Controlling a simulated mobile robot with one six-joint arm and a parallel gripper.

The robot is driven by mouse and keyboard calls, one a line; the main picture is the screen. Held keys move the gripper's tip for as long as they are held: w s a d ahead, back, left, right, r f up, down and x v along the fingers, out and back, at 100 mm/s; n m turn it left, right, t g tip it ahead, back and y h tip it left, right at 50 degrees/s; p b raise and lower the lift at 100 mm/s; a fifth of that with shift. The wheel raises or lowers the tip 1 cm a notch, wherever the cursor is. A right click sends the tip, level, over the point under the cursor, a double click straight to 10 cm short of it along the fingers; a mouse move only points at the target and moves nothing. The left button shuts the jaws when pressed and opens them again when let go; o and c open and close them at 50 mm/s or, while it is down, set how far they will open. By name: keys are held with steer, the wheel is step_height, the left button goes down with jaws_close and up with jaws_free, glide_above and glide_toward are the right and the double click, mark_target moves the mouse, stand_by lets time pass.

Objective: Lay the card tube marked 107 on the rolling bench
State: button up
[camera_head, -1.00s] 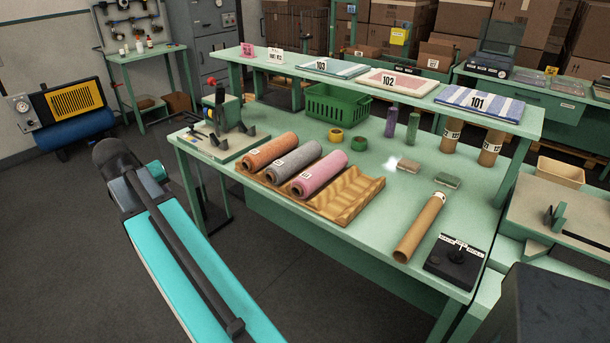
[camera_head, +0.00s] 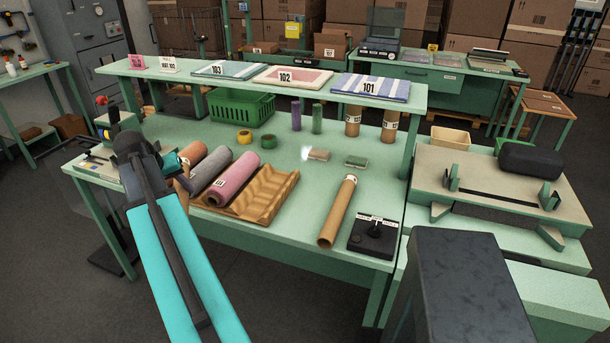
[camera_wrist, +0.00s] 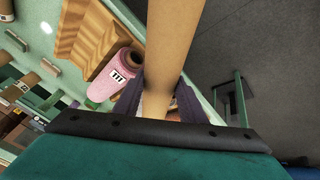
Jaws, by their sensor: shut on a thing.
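My gripper (camera_wrist: 160,102) is shut on a plain brown card tube (camera_wrist: 172,45) in the wrist view. The tube runs away from the jaws towards the top of the picture, and no number shows on it. Two labelled tubes (camera_head: 353,120) stand upright at the back. A bench with a beige top (camera_head: 500,185), brackets and a dark bar is at the right; I cannot tell whether it is the rolling bench.
Grey and pink yarn rolls (camera_head: 231,180) lie on a wavy wooden cradle (camera_head: 262,195); the pink one reads 111 in the wrist view. A black control box (camera_head: 374,236) stands at the front right of the table. A raised shelf holds folded pieces marked 101 (camera_head: 371,88), 102 and 103.

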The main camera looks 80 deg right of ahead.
steer(key=s+d+m+g, duration=0.1)
steer(key=s+d, duration=0.4)
steer(key=s, duration=0.7)
steer(key=s+d+f+m+g+y+p, duration=0.1)
steer(key=s+d+m, duration=0.3)
steer(key=s, duration=0.8)
steer(key=s+d+f+m+g+p, duration=0.1)
steer(key=s+d+m, duration=0.1)
steer(key=s+d, duration=0.6)
steer(key=s, duration=0.5)
steer(key=shift+d+f, duration=0.15)
steer(key=shift+d, duration=0.05)
steer(key=shift+f, duration=0.15)
steer(key=shift+f+b, duration=2.55)
steer(key=shift+f, duration=1.9)
steer(key=o, duration=1.2)
